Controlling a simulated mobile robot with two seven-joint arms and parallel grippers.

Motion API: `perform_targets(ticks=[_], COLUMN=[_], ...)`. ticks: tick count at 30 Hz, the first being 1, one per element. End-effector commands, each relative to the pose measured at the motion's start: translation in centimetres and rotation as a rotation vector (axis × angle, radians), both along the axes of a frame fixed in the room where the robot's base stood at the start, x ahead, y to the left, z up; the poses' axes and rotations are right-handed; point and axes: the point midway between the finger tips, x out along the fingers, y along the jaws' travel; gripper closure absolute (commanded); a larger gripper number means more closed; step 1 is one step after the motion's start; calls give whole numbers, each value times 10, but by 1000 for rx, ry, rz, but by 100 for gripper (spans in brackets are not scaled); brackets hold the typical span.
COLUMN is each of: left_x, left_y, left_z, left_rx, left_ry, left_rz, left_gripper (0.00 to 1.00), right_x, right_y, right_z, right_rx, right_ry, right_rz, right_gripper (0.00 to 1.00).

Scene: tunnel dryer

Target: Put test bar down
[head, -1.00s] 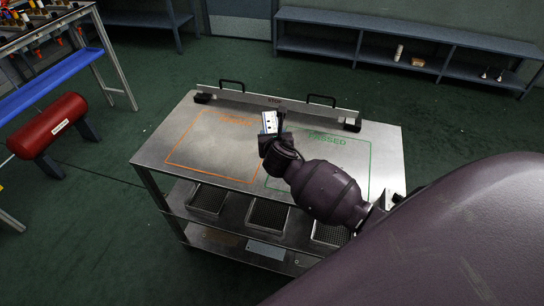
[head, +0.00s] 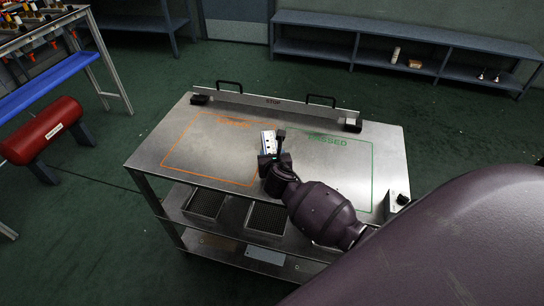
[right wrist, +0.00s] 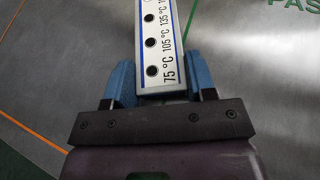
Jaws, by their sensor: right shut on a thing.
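The test bar (head: 268,141) is a small white bar with dark round spots. The bar is over the steel table (head: 160,150), between the orange outlined area (head: 215,140) and the green outlined PASSED area (head: 335,160). I cannot tell whether it touches the tabletop. My left gripper is not in view.
A raised rail with two black handles (head: 275,101) runs along the table's far edge. Wire baskets (head: 204,203) sit on the shelf below. The outlined areas look empty.

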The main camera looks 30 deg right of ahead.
Motion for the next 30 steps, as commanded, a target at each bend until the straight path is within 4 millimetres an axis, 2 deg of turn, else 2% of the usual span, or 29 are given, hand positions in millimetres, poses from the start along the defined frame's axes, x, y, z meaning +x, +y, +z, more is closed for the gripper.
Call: perform_targets(ticks=[3, 4, 9, 20, 23, 30], left_x=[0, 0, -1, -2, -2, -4], left_y=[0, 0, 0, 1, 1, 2], left_z=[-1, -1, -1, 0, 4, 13], left_rx=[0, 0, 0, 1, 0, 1], left_ry=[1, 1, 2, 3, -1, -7], left_rz=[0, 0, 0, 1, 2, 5], left_gripper=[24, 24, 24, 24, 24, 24], right_x=[0, 0, 0, -3, -12, -50], right_y=[0, 0, 0, 1, 6, 25], right_z=[-3, -3, -2, 2, 8, 26], right_rx=[-1, 0, 0, -1, 0, 1], right_ry=[0, 0, 0, 0, -1, -2], right_rz=[0, 0, 0, 0, 0, -1], right_gripper=[75, 46, 24, 24, 24, 24])
